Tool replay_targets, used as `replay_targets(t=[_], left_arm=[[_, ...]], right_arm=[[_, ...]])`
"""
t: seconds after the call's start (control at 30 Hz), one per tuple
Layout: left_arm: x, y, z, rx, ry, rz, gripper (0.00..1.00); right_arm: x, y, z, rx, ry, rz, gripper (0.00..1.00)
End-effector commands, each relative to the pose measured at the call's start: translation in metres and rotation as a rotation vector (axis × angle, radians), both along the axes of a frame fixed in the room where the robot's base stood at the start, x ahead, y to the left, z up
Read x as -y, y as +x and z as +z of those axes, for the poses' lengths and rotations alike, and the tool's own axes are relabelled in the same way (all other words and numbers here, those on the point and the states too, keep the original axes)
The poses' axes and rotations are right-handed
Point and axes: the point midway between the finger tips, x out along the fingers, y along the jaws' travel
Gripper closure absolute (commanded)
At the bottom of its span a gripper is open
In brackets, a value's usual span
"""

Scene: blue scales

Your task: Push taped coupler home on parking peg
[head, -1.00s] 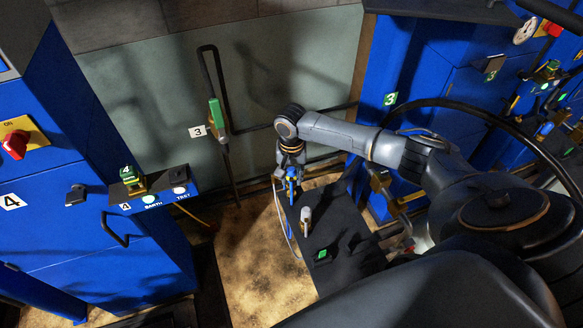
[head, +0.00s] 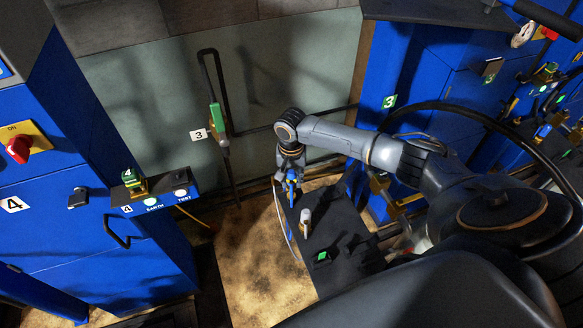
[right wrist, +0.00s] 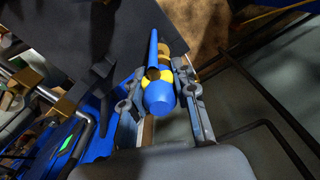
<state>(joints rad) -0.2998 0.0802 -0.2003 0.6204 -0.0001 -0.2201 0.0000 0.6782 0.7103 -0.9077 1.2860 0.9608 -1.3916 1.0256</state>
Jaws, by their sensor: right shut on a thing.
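In the right wrist view the coupler (right wrist: 160,93) has a rounded blue end and a yellow band and sits between the two fingers (right wrist: 160,78). A blue rod-like part (right wrist: 152,48) extends beyond it, beside a brass-coloured piece (right wrist: 164,50). I cannot tell which part is the parking peg, or whether the coupler is fully seated. My left gripper is out of view.
A short pale upright post (head: 305,216) and a green tag (head: 322,256) are on the bench top. A thin pale hose (head: 287,232) hangs by its left edge. Blue cabinets stand left (head: 90,225) and right (head: 395,130). Tan floor (head: 255,265) lies open between.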

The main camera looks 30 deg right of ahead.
Motion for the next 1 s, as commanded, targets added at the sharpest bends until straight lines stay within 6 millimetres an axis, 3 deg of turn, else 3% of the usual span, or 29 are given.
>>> replay_targets(t=[1.0], left_arm=[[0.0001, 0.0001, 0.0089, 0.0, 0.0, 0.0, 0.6]], right_arm=[[0.0007, 0.001, 0.0003, 0.002, 0.0, -0.001, 1.0]])
